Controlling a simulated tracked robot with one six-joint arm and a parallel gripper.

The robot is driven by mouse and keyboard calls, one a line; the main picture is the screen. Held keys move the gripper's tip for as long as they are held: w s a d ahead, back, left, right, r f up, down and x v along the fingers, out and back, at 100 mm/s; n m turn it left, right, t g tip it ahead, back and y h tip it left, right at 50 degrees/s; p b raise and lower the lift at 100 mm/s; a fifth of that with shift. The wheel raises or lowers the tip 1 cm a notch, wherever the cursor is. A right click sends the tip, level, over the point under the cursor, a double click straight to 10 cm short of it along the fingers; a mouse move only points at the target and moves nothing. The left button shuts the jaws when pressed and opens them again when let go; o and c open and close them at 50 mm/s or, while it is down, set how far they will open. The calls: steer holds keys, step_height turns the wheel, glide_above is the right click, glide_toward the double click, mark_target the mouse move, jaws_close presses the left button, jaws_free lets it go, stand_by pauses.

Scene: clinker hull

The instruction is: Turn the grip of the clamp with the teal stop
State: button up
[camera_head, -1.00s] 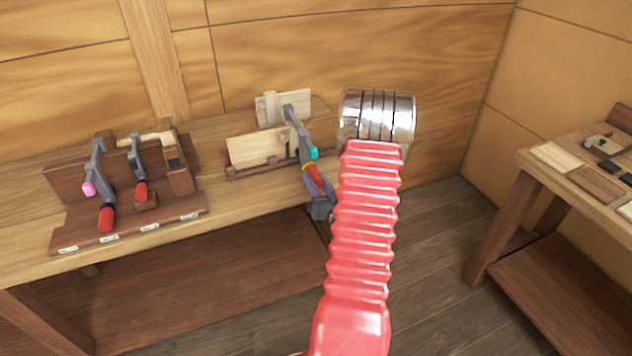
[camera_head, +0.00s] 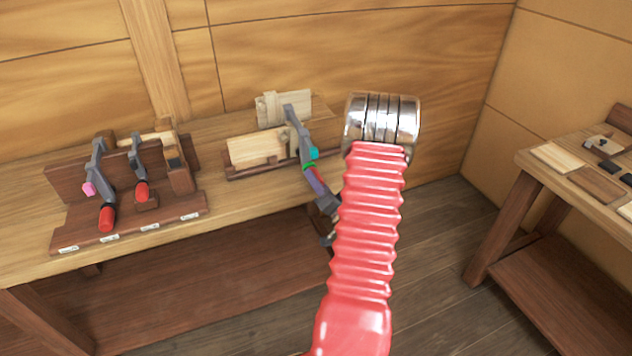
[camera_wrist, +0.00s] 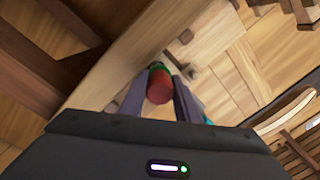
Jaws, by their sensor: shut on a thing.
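The clamp with the teal stop (camera_head: 314,153) has a grey bar (camera_head: 299,125) and rests against pale boards at the bench's front edge. My gripper (camera_head: 315,182) is at its lower end. In the wrist view, the two dark fingers of my gripper (camera_wrist: 158,92) stand on either side of the clamp's red grip (camera_wrist: 160,86) and are shut on it. A green collar (camera_wrist: 157,67) shows at the grip's far end. In the head view the fingers hide most of the grip. A bit of teal (camera_wrist: 208,120) shows beside the right finger.
Pale boards (camera_head: 257,149) sit on the bench behind the clamp. A second table (camera_head: 545,156) stands at right. The floor between is clear.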

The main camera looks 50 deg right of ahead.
steer(key=shift+d, duration=0.1)
steer(key=o, duration=1)
steer(key=shift+o, duration=0.2)
steer(key=shift+f, duration=0.1)
steer(key=n, duration=0.5)
steer(key=shift+g, duration=0.3)
steer(key=n+h, duration=0.1)
steer(key=n, duration=0.4)
steer(key=shift+n+g, duration=0.3)
steer(key=shift+s+a, duration=0.2)
steer(key=shift+s, duration=0.1)
steer(key=v, duration=1.3)
steer(key=shift+a, duration=0.15)
